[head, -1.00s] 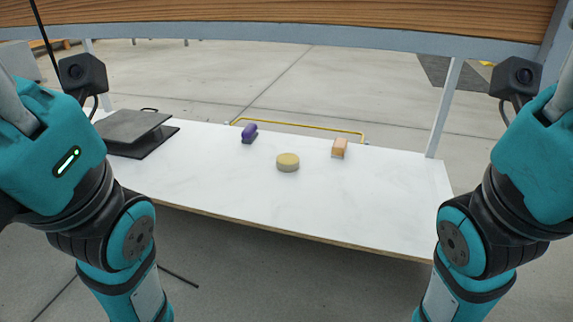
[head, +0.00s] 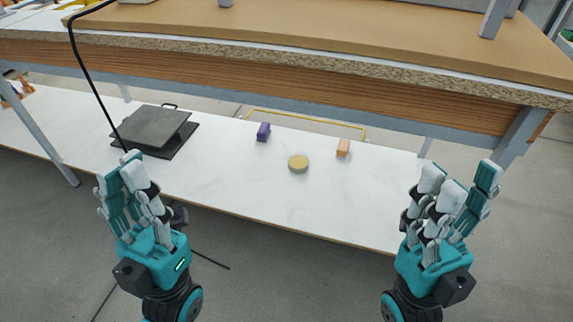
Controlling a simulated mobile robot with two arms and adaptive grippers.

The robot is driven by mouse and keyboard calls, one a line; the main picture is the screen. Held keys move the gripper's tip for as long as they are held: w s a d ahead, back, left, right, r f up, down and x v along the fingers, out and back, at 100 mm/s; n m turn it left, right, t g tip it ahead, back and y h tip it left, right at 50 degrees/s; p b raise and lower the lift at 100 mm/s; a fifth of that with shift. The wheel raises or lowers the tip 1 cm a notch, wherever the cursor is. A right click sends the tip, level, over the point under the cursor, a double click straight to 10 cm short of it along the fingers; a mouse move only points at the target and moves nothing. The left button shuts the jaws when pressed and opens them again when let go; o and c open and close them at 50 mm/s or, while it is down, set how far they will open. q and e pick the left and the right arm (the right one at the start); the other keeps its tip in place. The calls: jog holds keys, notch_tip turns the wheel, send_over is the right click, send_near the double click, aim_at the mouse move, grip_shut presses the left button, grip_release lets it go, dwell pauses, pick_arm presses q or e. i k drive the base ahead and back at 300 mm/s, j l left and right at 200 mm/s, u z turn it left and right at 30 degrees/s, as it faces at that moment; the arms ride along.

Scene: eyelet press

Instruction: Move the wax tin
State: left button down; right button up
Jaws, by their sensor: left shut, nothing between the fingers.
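The wax tin, which I take to be the round, low tin with a yellowish top (head: 298,163), lies flat on the white lower shelf (head: 240,190), near its middle. Nothing touches it. My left gripper (head: 127,172) is in front of the shelf at the left, fingers up, shut and empty, well apart from the tin. My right gripper (head: 460,185) is in front of the shelf at the right, fingers up, also apart from the tin. Its fingers overlap in the picture, so I cannot tell if it is open or shut.
A purple item (head: 263,132) and an orange-brown block (head: 343,147) lie behind the tin on either side. A dark grey press-like plate (head: 152,127) stands at the left. A wooden upper bench (head: 300,85) overhangs the shelf. The shelf in front of the tin is clear.

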aim_at(297, 164)
jog(key=i+j+z, duration=0.25)
jog(key=j, duration=0.25)
jog(key=j+z, duration=0.2)
jog(key=j, duration=0.25)
jog(key=i+j+z, duration=0.1)
jog(key=j+z, duration=0.15)
jog(key=j, duration=0.3)
jog(key=z, duration=0.85)
